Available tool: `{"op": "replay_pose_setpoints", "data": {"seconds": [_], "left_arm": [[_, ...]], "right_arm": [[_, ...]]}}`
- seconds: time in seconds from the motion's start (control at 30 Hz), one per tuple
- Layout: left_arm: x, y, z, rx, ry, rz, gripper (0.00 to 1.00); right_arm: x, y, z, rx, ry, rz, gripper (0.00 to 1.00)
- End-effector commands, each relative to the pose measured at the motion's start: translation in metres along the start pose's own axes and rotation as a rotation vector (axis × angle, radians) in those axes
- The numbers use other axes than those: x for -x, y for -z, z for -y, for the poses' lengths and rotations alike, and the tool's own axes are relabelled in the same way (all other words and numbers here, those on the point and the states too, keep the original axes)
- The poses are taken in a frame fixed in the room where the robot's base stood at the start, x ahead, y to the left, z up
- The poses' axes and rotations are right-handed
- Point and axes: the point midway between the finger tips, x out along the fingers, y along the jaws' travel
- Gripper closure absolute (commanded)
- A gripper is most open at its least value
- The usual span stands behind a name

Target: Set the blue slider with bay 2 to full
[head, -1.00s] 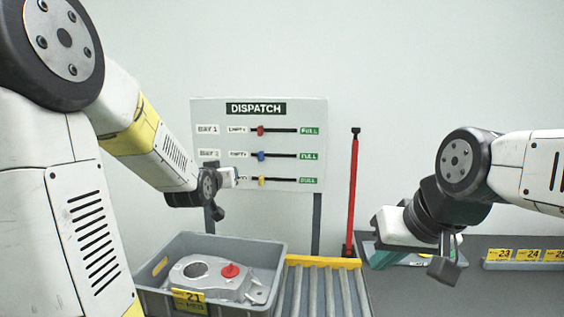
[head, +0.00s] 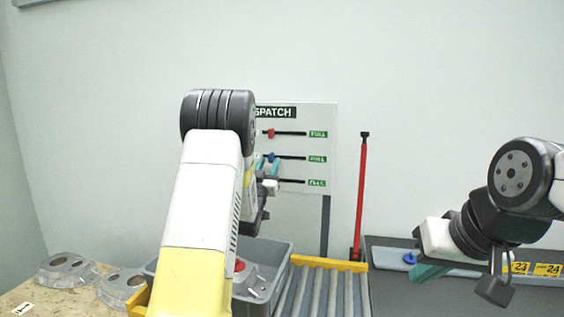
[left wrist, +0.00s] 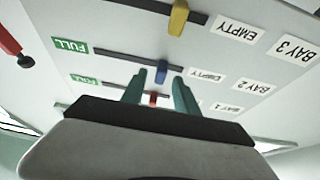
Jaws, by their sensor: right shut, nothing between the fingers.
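The blue slider (head: 270,157) sits near the EMPTY end of the BAY 2 slot on the dispatch board (head: 326,118). The left wrist view shows the board upside down, with the blue slider (left wrist: 162,72) between the fingertips. My left gripper (left wrist: 160,74) is open, one teal finger on each side of the slider, with gaps visible. In the head view my left gripper (head: 267,166) is at the slider, and my arm hides the board's left part. The FULL label (head: 317,159) of that row is at the right. My right gripper (head: 430,272) is shut and empty, away from the board.
The red slider (left wrist: 153,98) and the yellow slider (left wrist: 178,17) are in neighbouring slots, near EMPTY. A grey bin (head: 280,252) and a roller conveyor (head: 320,290) lie below the board. A red post (head: 360,195) stands right of it. Castings (head: 68,268) lie at left.

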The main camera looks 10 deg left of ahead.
Motion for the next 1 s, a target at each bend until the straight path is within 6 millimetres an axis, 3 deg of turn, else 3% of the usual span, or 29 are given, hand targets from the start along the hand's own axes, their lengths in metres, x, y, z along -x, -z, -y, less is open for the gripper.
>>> {"op": "replay_pose_setpoints", "data": {"seconds": [0.2,0.47,0.5,0.7,1.0], "left_arm": [[-0.021,0.0,0.001,0.0,0.001,0.0,0.64],[-0.023,0.0,0.0,0.0,0.001,0.001,0.64],[-0.023,0.0,0.0,0.0,0.001,0.001,0.66],[-0.023,0.0,0.0,0.0,0.001,0.001,1.0],[-0.023,0.0,0.0,0.0,0.001,0.001,1.0]], "right_arm": [[0.0,0.0,0.0,0.0,0.0,0.0,1.0],[0.0,0.0,0.0,0.0,0.0,0.0,1.0],[0.0,0.0,0.0,0.0,0.0,0.0,1.0],[0.0,0.0,0.0,0.0,0.0,0.0,1.0],[0.0,0.0,0.0,0.0,0.0,0.0,1.0]]}}
